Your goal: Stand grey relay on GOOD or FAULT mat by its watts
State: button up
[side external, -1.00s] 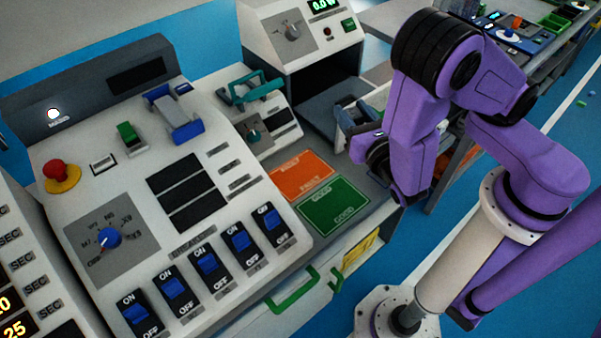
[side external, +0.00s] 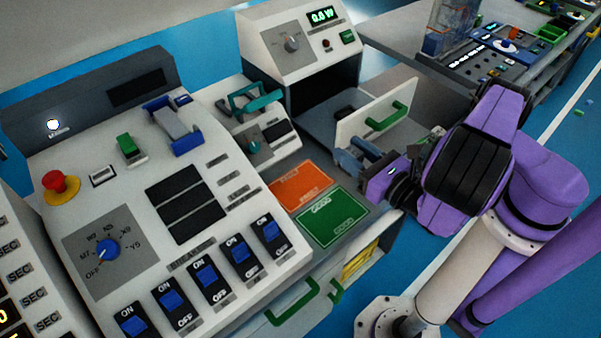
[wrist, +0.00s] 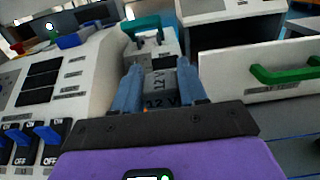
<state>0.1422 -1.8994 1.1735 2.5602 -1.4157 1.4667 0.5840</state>
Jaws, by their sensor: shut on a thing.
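My gripper (side external: 352,156) is to the right of the mats in the side view, its blue fingers pointing left. In the wrist view my gripper (wrist: 158,78) is shut on the grey relay (wrist: 160,88), which bears "12 V" print. The relay is mostly hidden by the fingers in the side view. The orange FAULT mat (side external: 300,187) and the green GOOD mat (side external: 334,217) lie side by side on the grey bench, both bare. The watt meter's green display (side external: 321,17) seems to read 0.0 W.
A white panel with a green handle (side external: 387,117) stands behind my gripper, in front of the open tester box (side external: 312,80). A small device with a teal clamp (side external: 256,97) stands left of it. The large switch console (side external: 170,200) fills the left.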

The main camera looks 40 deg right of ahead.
jog(key=w+a+f, duration=0.1)
jog(key=w+f, duration=0.1)
jog(key=w, duration=0.1)
jog(key=w+a+f, duration=0.1)
jog(key=w+f, duration=0.2)
jog(key=w+a+f, duration=0.2)
jog(key=w, duration=0.1)
jog(key=shift+w+f, duration=0.3)
jog(key=shift+w, duration=0.05)
jog(key=shift+w+a+f, duration=0.25)
jog(key=shift+w+f, duration=0.25)
jog(key=shift+f, duration=1.65)
jog(key=shift+f, duration=0.1)
jog(key=o, duration=1.1)
jog(key=shift+o, duration=0.2)
